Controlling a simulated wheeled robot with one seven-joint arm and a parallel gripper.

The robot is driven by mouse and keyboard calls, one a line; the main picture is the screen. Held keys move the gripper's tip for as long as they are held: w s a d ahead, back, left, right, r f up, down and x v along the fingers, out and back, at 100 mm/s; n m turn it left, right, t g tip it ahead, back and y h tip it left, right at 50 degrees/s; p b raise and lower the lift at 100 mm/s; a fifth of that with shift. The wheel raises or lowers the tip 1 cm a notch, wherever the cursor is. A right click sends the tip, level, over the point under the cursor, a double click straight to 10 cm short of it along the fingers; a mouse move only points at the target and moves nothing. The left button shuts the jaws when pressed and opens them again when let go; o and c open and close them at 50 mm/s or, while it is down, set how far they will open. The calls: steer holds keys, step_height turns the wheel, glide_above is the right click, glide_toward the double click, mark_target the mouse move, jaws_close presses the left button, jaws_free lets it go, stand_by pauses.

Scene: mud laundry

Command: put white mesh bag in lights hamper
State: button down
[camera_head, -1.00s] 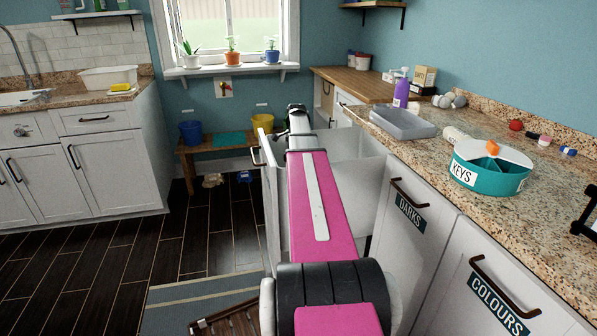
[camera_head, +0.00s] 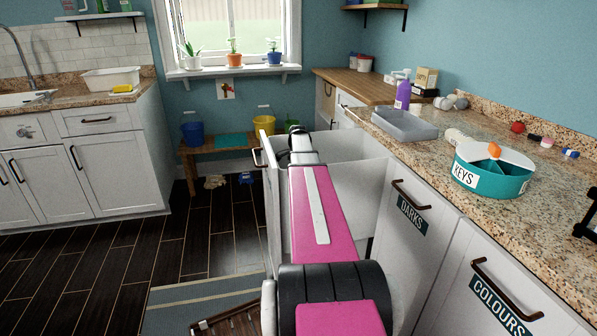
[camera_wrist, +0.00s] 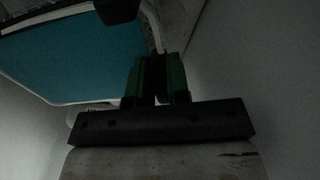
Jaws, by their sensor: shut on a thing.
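An open white pull-out hamper (camera_head: 362,187) stands left of the hamper labelled DARKS (camera_head: 411,215); its own label is not visible in the head view. My arm reaches over it and down inside, hiding my gripper there. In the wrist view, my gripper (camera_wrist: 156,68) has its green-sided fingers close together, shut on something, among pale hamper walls. A teal panel with a white rim (camera_wrist: 70,55) lies just beyond the fingers at upper left. The white mesh bag cannot be made out clearly; the held part is dark and mostly hidden between the fingers.
The hamper labelled COLOURS (camera_head: 500,300) is at lower right. The granite counter above holds a grey tray (camera_head: 404,124) and a teal KEYS tub (camera_head: 493,176). A wooden bench (camera_head: 190,151) stands behind. Dark floor (camera_head: 110,265) is clear at left.

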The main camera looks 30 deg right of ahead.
steer(key=shift+f, duration=0.1)
steer(key=c, duration=1.1)
jaws_free()
step_height(320, 180, up, 12)
